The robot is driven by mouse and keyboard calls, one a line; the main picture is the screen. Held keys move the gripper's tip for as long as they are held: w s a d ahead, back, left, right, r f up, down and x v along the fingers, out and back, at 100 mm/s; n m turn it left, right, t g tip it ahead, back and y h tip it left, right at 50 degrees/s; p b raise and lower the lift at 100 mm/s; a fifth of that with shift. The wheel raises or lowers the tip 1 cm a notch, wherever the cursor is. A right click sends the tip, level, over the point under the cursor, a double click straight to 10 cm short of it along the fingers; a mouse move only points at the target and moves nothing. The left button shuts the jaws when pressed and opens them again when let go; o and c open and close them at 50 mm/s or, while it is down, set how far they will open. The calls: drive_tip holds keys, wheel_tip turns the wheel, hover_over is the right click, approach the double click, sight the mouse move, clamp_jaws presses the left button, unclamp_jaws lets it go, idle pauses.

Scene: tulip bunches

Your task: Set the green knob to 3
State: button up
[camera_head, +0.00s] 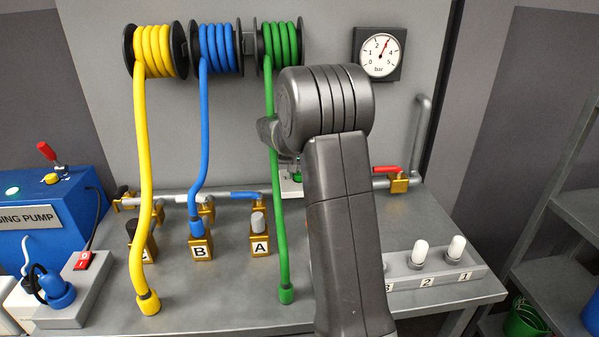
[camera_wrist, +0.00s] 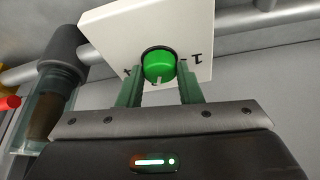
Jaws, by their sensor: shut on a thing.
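The green knob (camera_wrist: 159,64) sits on a white plate (camera_wrist: 110,28) in the wrist view. A pale pointer mark on the knob faces the lower edge of that picture. A "1" shows on the plate right of the knob; another mark on the left is too small to read. My gripper (camera_wrist: 160,84) is shut on the knob, one finger on each side. In the head view my arm hides most of the knob and gripper; a little of the white plate (camera_head: 289,187) shows left of the arm.
A round gauge (camera_head: 380,54) marked bar has its red needle near 3. A pipe with a red-handled valve (camera_head: 398,181) runs behind. A grey block (camera_head: 435,267) holds white-topped pegs at right.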

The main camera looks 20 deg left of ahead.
drive_tip(key=shift+m, duration=0.3)
idle(0.4)
drive_tip(key=o, duration=1)
drive_tip(key=v, duration=1.3)
drive_tip(key=shift+s+a+r, duration=0.15)
drive_tip(key=shift+s+r, duration=0.05)
drive_tip(key=shift+r, duration=0.2)
